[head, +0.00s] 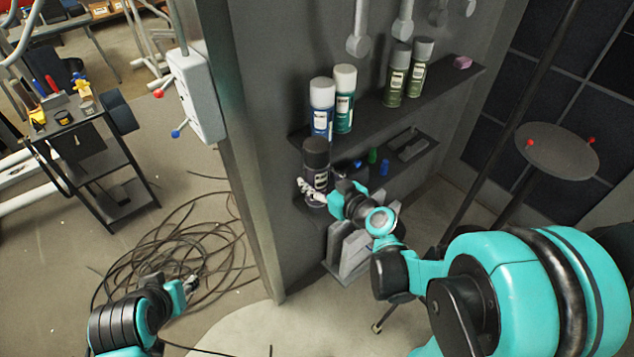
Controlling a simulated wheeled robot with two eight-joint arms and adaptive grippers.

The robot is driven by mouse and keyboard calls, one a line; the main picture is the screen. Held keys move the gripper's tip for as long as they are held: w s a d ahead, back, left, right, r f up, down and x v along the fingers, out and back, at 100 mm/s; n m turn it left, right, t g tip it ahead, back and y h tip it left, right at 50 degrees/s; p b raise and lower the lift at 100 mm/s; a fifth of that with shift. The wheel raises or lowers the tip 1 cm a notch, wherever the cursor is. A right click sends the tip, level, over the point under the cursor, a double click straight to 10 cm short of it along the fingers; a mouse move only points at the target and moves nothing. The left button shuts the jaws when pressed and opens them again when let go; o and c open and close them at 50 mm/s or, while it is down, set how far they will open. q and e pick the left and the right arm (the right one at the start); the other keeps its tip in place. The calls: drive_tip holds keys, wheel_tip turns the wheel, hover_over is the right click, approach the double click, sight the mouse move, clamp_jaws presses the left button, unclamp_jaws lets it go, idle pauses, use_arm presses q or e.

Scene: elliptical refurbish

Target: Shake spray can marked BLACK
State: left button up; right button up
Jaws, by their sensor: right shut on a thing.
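The black spray can (316,158) stands upright at the left end of the lower shelf area, with a dark cap and a pale label. My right gripper (313,193) is shut on the can's body from the front right; its fingers hide part of the can. I cannot tell whether the can's base touches the shelf. My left gripper (190,284) is low at the left, in front of the coiled cable and away from the shelves. It is small in view, and its fingers are hard to make out.
Blue (322,105) and teal (344,98) cans stand on the upper shelf (366,112), with two green cans (395,75) farther right. Small coloured items lie on the lower shelf (428,147). A white box (196,92) is on the wall edge. Cable coils (175,245) cover the floor at left.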

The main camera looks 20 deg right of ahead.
sight(323, 169)
drive_tip(key=r, duration=0.6)
drive_tip(key=shift+s+a, duration=0.1)
drive_tip(key=shift+s, duration=0.15)
drive_tip(key=shift+f, duration=0.25)
drive_tip(key=f, duration=0.4)
drive_tip(key=w+f, duration=0.1)
drive_tip(key=f, duration=0.2)
drive_tip(key=shift+s+r, duration=0.25)
drive_tip(key=shift+s, duration=0.15)
use_arm(q)
drive_tip(key=shift+s, duration=0.1)
use_arm(e)
drive_tip(key=shift+w, duration=0.1)
drive_tip(key=shift+w+f, duration=0.1)
